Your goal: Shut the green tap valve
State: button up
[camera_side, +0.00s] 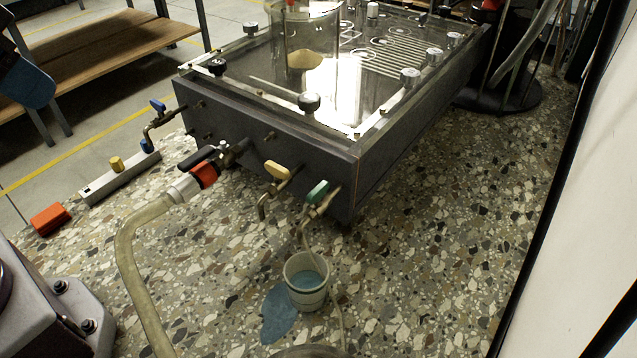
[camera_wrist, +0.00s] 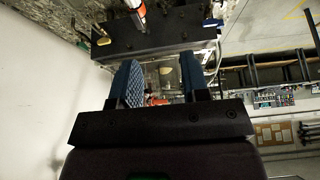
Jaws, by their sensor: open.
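The green tap valve (camera_side: 317,192) sits low on the dark front panel of the tank (camera_side: 290,160), near its right corner, in the side view. Its lever slants over a small metal tap. A thin pale tube hangs from this tap towards a white bucket (camera_side: 293,270) holding blue liquid. I cannot tell whether the tap runs. In the wrist view, my gripper (camera_wrist: 163,88) has its two blue-padded fingers wide apart with nothing held. The tank's dark panel (camera_wrist: 150,35) and clear glass show beyond the fingers.
A yellow-handled tap (camera_side: 277,171) is just left of the green one. Further left are a black-levered valve with a thick hose (camera_side: 130,240) and a blue-handled tap (camera_side: 157,105). A blue puddle (camera_side: 278,315) lies by the bucket.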

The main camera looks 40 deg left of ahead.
jog(key=shift+d+f, duration=0.1)
jog(key=shift+c, duration=0.4)
jog(key=m+g, duration=0.6)
jog(key=m, duration=1.1)
send_over(318, 188)
notch_tip(318, 188, down, 10)
jog(key=shift+d+r, duration=0.15)
jog(key=shift+r, duration=0.05)
jog(key=shift+r+m, duration=0.1)
jog(key=shift+m, duration=0.3)
jog(key=n, duration=1.7)
jog(key=shift+n, duration=0.4)
jog(key=shift+f, duration=3)
